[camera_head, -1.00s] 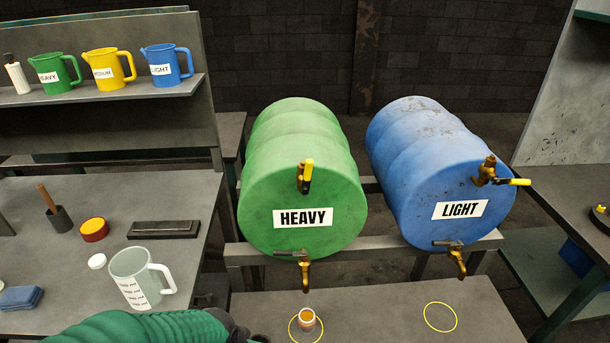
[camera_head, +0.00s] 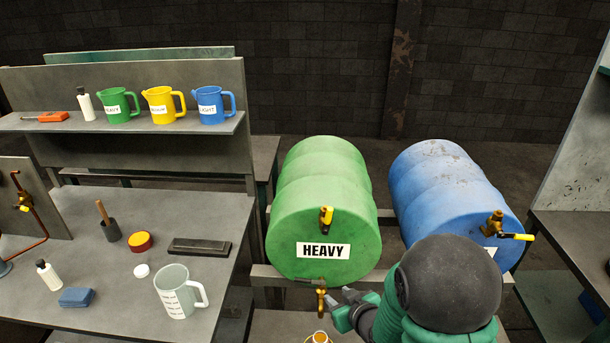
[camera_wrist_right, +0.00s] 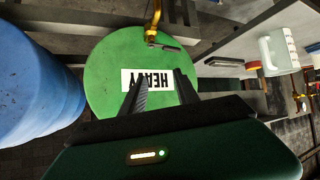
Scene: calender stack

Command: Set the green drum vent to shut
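The green drum (camera_head: 318,245) lies on its side with a HEAVY label on its face. Its vent (camera_head: 326,217), a small brass valve with a yellow handle, sits above the label, the handle roughly upright. In the right wrist view the drum face (camera_wrist_right: 105,75) appears upside down, and the vent is hidden behind my gripper. My right gripper (camera_head: 345,302) is below the drum's lower right face, beside the tap. In the wrist view its two fingers (camera_wrist_right: 160,92) are apart with nothing between them, in front of the label. My left gripper is out of view.
A brass tap (camera_head: 321,297) with a grey lever hangs below the drum face. The blue drum (camera_head: 435,185) stands to the right, partly hidden by my right arm; its yellow vent handle (camera_head: 516,237) points sideways. A clear jug (camera_head: 176,297) stands on the left bench.

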